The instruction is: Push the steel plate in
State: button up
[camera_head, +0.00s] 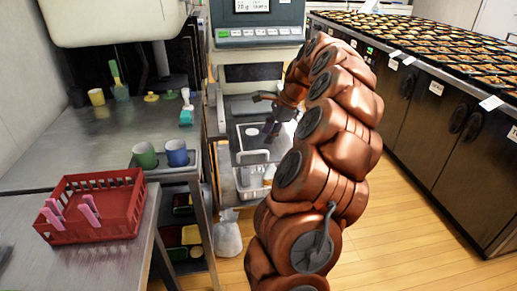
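My gripper (263,115) is dark and small in the view, above the plate's right part. Its two fingers look spread, with nothing seen between them. I cannot tell whether it touches the plate. My copper-coloured arm hides the plate's right side.
A steel table (80,145) at left holds a green cup (145,155), a blue cup (177,153) and a brush. A red basket (92,208) with pink clips stands in front. Counters (420,100) with many bento trays line the right. A clear bag (227,235) lies on the floor.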

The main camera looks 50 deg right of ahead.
aim_at(259, 152)
jog(key=x, duration=0.7)
jog(key=shift+w+a+r, duration=0.1)
jog(key=shift+a, duration=0.05)
grip_shut()
dwell(0.5)
